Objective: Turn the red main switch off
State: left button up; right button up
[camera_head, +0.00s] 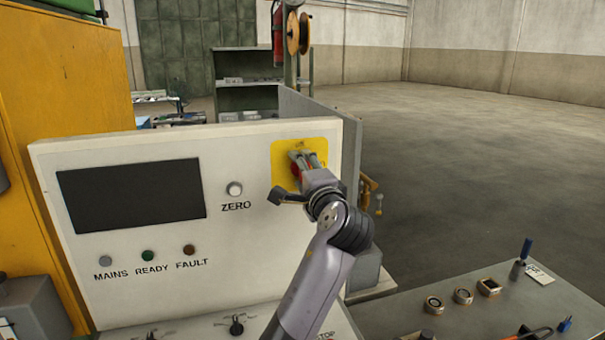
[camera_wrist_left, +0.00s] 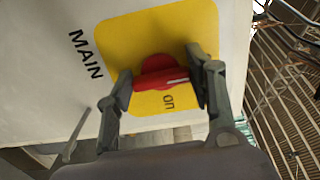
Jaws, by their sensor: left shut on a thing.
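The red main switch (camera_wrist_left: 160,72) sits on a yellow plate (camera_wrist_left: 118,42) on the white panel. In the left wrist view its handle lies between my left gripper's two fingers (camera_wrist_left: 161,80), which are shut on it. A pale mark shows on the handle near the right finger. The word "on" is printed on the plate below it, and "MAIN" stands on the panel to the left. In the head view my left gripper (camera_head: 304,162) is at the yellow plate (camera_head: 285,150) and hides most of the switch. My right gripper is not in view.
The panel (camera_head: 250,260) carries a dark screen (camera_head: 130,195), a ZERO button (camera_head: 234,188) and MAINS, READY and FAULT lamps. A grey table (camera_head: 410,315) with small parts stands at lower right. Open floor (camera_head: 470,160) lies behind it.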

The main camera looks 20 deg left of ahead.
pick_arm(q)
jog(key=shift+f, duration=0.15)
jog(key=o, duration=1.2)
jog(key=shift+c, duration=0.2)
jog(key=v, duration=0.7)
jog(key=shift+s+d, duration=0.15)
jog(key=shift+s, duration=0.1)
